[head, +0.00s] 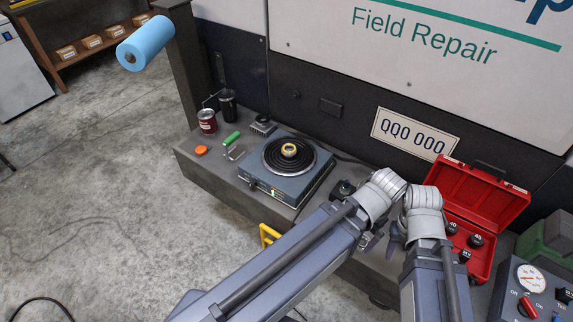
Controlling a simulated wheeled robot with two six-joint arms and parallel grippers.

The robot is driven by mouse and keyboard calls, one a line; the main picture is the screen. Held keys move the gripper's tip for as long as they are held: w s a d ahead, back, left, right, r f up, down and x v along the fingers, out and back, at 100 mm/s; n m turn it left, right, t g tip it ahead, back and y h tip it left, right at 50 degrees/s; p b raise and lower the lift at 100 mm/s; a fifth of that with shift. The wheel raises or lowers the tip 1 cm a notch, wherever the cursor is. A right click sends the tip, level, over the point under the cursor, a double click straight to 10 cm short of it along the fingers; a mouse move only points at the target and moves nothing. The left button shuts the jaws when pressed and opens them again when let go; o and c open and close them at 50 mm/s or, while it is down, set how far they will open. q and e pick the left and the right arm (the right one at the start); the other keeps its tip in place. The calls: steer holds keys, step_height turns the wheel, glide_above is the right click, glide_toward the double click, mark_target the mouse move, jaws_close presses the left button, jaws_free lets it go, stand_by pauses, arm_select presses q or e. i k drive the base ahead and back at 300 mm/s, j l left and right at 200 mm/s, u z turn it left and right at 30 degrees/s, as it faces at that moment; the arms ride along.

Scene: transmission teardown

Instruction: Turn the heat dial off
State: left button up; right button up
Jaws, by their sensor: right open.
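The heat dial appears to be the small dark knob (252,186) on the front face of the blue-grey hot plate (312,190), left of a small lit yellow mark. Its setting is too small to read. A brass-coloured ring (289,150) sits on the round black plate on top. My right gripper (396,235) is open, right of the hot plate and apart from it, partly hidden among my arm links. My left arm reaches across from the bottom, and its gripper is hidden behind the links.
A red can (207,121), a dark cup (228,104), a green-handled tool (232,139) and an orange cap (201,150) stand left of the hot plate. An open red case (484,193) and a gauge box (507,290) are at right.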

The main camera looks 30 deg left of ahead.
mark_target(252, 185)
steer(key=u, duration=1.45)
